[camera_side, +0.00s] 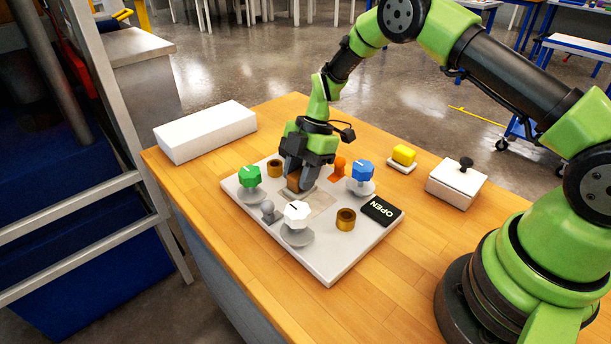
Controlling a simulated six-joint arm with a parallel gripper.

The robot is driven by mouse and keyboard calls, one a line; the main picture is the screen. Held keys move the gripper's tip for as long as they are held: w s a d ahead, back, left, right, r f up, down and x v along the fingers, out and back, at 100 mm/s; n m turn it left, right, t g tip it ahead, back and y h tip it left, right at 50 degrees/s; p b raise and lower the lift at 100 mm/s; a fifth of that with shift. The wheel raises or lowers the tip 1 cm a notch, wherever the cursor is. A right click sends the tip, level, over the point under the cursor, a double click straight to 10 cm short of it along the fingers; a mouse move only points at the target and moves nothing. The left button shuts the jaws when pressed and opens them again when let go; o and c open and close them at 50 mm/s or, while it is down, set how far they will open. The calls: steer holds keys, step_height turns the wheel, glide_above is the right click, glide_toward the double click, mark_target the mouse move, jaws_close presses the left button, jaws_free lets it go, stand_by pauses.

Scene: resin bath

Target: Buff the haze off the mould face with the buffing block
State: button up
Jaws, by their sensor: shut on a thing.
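My gripper (298,181) points down over the middle of the pale grey panel and is shut on a brown block, which I take to be the buffing block (293,183). The block is at the back left part of a beige, hazy-looking square, apparently the mould face (322,203). The front right part of that square is uncovered; the rest is hidden by the block and my gripper. The block looks low, at or very near the face, but I cannot tell whether it touches.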

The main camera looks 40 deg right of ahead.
steer(key=shift+w, duration=1.45)
steer(key=shift+s+f, duration=0.1)
steer(key=shift+s+r, duration=0.2)
steer(key=shift+s, duration=2.9)
steer(key=shift+s+f, duration=0.1)
steer(key=shift+s, duration=1.5)
steer(key=shift+s+a, duration=0.1)
steer(key=shift+a, duration=0.1)
steer(key=shift+w+f, duration=0.15)
steer(key=shift+w, duration=4.6)
steer(key=shift+w+r, duration=0.1)
steer(key=shift+r, duration=0.1)
